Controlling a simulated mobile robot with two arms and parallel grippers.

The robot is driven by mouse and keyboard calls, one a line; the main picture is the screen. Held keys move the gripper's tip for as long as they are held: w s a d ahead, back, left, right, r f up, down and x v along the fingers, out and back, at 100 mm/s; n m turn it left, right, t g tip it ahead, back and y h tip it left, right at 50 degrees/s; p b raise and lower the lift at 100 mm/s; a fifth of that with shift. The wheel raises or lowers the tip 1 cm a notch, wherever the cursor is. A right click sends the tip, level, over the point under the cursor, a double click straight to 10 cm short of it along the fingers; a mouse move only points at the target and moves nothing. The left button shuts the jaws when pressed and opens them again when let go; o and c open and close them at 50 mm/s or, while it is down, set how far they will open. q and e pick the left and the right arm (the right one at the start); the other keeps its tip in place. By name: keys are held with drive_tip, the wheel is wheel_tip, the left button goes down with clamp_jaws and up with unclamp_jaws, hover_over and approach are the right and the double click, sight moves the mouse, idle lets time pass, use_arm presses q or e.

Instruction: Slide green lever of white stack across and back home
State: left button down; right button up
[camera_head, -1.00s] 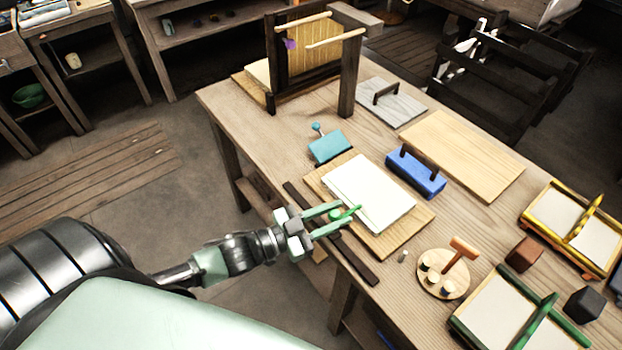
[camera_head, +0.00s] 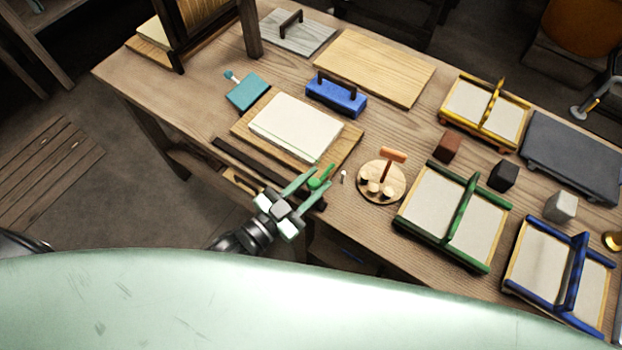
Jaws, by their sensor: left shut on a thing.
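The white stack (camera_head: 296,125) lies flat on a wooden board (camera_head: 246,126) near the table's front edge. A thin green line shows along its near side. The green lever (camera_head: 320,178) is beside the board's right front corner, near the right end of a dark rail (camera_head: 252,163). My left gripper (camera_head: 322,177) comes from the front and is shut on the green lever. The fingers partly hide the lever's lower part. My right gripper is not in view.
A round wooden stand (camera_head: 367,190) with an orange-handled tool and a small pale peg (camera_head: 344,177) are close right of the lever. The table's front edge is close to my gripper.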

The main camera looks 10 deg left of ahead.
use_arm(q)
drive_tip(key=c, duration=1.3)
unclamp_jaws()
drive_tip(key=shift+s+d, duration=0.1)
drive_tip(key=shift+d, duration=0.1)
drive_tip(key=shift+o, duration=1)
drive_tip(key=shift+d, duration=0.1)
drive_tip(key=shift+s+a+f, duration=0.1)
drive_tip(key=shift+s+a, duration=0.1)
drive_tip(key=shift+a, duration=0.05)
drive_tip(key=b+v, duration=0.1)
drive_tip(key=v, duration=0.6)
drive_tip(key=shift+b, duration=0.3)
drive_tip(key=shift+s, duration=0.15)
